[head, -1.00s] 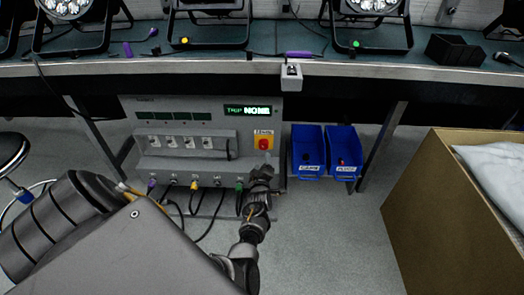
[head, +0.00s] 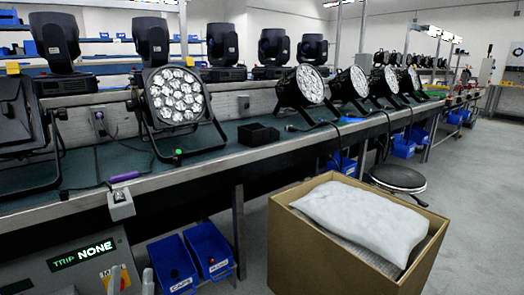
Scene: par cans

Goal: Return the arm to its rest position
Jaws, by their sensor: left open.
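My left gripper (head: 131,283) shows only as two pale fingertips at the bottom edge of the head view. They stand apart with nothing seen between them, so it is open. They are in front of the grey test panel (head: 75,279), whose green display (head: 82,254) reads "TRIP NONE". The rest of my left arm is below the picture. My right gripper is not in view.
A cardboard box (head: 305,251) with a white bag (head: 360,218) stands on the floor at the right. Par cans (head: 176,97) stand on the bench (head: 195,165). Grey floor (head: 470,215) is clear at the far right.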

